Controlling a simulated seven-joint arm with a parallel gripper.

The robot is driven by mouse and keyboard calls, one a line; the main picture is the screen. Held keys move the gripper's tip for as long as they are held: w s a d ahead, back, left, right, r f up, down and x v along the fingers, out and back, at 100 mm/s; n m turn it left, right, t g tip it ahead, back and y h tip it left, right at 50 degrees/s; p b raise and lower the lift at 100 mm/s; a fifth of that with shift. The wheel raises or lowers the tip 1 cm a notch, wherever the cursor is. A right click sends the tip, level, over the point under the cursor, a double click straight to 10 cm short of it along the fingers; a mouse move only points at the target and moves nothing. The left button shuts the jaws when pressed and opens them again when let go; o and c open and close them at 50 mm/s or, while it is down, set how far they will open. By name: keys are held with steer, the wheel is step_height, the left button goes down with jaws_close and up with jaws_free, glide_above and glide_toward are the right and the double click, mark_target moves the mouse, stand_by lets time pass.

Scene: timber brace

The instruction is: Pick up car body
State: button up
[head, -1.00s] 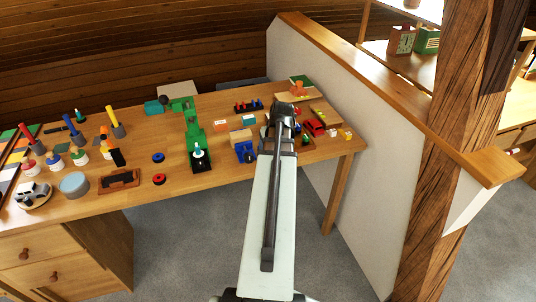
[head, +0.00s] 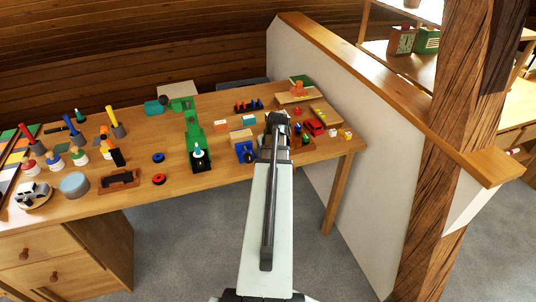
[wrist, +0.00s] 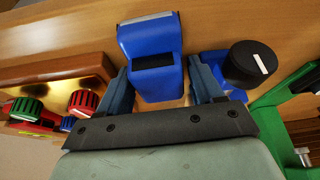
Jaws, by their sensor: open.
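A blue body-shaped block (wrist: 152,42) with a dark recessed panel, which looks like the car body, lies between the two fingers of my gripper (wrist: 158,74) in the wrist view. The fingers are open, one on each side of it; I cannot tell whether they touch it. In the head view, blue parts (head: 244,151) show just left of my gripper (head: 277,122), whose fingertips are hidden by my arm. A red toy car (head: 314,127) stands further right on the bench.
A black round knob-like part (wrist: 250,64) sits close beside the right finger in the wrist view. A green press (head: 195,140) stands left of my gripper. A wooden holder (wrist: 60,75) with red and green cylinders is close on the other side. A white partition (head: 345,150) bounds the bench.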

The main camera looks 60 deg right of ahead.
steer(key=c, duration=0.8)
steer(key=shift+c, duration=0.2)
